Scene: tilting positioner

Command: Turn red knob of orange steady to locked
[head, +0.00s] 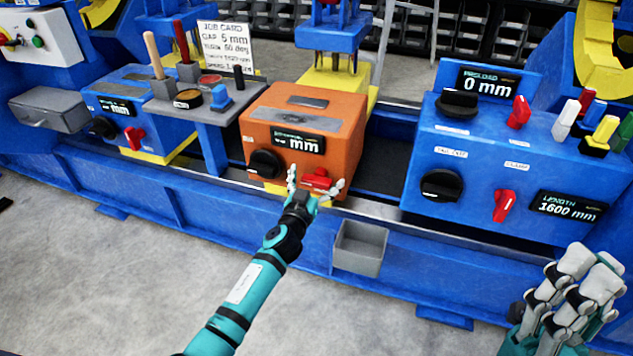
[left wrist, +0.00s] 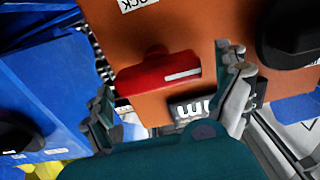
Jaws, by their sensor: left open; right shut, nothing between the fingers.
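The orange steady (head: 345,130) is a box with a black knob (head: 265,164), a small display and a red knob (head: 317,178) low on its front. My left gripper (head: 316,182) is open in front of it, with one finger on each side of the red knob. In the left wrist view the red knob (left wrist: 158,73) is a bar with a white line, between the spread fingers (left wrist: 168,98). Whether a finger touches it I cannot tell. A label there is partly cut off. My right gripper (head: 573,290) is shut and empty at the lower right.
A blue console (head: 480,150) with black and red knobs stands to the right. A tool shelf (head: 225,110) and a smaller blue box (head: 125,90) stand to the left. A grey bin (head: 360,248) hangs on the blue rail just right of my left forearm. The floor in front is clear.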

